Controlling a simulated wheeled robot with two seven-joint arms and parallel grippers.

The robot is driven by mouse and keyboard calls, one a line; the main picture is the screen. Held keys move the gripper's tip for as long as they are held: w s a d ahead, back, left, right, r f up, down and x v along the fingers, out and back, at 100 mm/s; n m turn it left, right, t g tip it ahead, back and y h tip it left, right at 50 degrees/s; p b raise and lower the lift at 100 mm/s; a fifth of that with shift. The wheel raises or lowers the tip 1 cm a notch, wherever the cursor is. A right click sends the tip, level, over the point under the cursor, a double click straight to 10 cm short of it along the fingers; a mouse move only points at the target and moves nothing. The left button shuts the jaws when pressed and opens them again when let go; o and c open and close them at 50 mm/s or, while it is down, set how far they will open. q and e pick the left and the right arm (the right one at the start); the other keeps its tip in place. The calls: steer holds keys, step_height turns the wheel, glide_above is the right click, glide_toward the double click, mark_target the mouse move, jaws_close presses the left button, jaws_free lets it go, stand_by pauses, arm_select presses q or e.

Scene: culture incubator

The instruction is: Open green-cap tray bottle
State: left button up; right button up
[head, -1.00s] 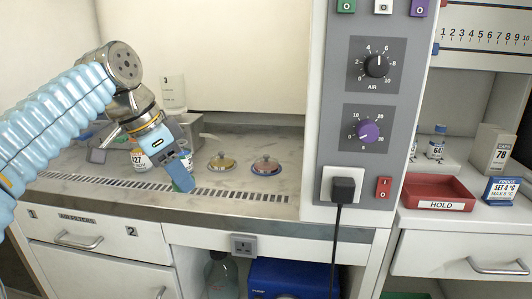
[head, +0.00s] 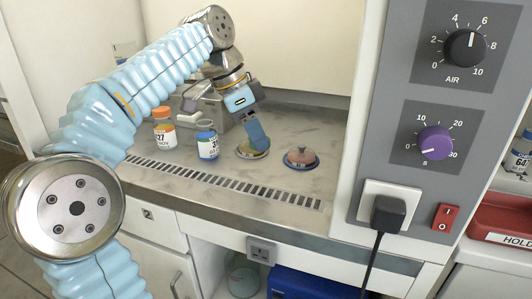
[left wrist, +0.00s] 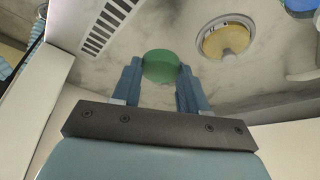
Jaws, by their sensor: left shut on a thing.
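My left gripper (head: 259,137) is shut on a round green cap (left wrist: 160,66), which sits between its blue fingertips in the left wrist view. In the head view the fingers hide the cap. They overlap the yellow lidded disc (head: 246,152) in the picture; I cannot tell their height above the bench. A blue bottle (head: 207,150) with a white and green label stands upright to the left of the gripper, clear of it. No green cap shows on its top. My right gripper is not in view.
An orange-labelled bottle (head: 163,133) stands left of the blue one. A red lidded disc (head: 301,157) lies to the right, near the cabinet's control panel (head: 450,145). A slotted vent (head: 230,187) runs along the bench front. A grey metal box (head: 207,104) stands behind the bottles.

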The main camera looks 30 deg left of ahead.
mark_target(270, 167)
arm_select(q)
steer(key=shift+w+d+f, duration=0.1)
steer(key=shift+w+f, duration=0.45)
steer(key=shift+f, duration=0.15)
steer(key=shift+w+d+f, duration=0.1)
steer(key=shift+w+f, duration=0.75)
steer(key=shift+f, duration=0.3)
steer(key=shift+f+b, duration=0.3)
steer(key=shift+f, duration=1)
steer(key=shift+s, duration=0.1)
steer(key=o, duration=1.1)
steer(key=shift+f, duration=0.1)
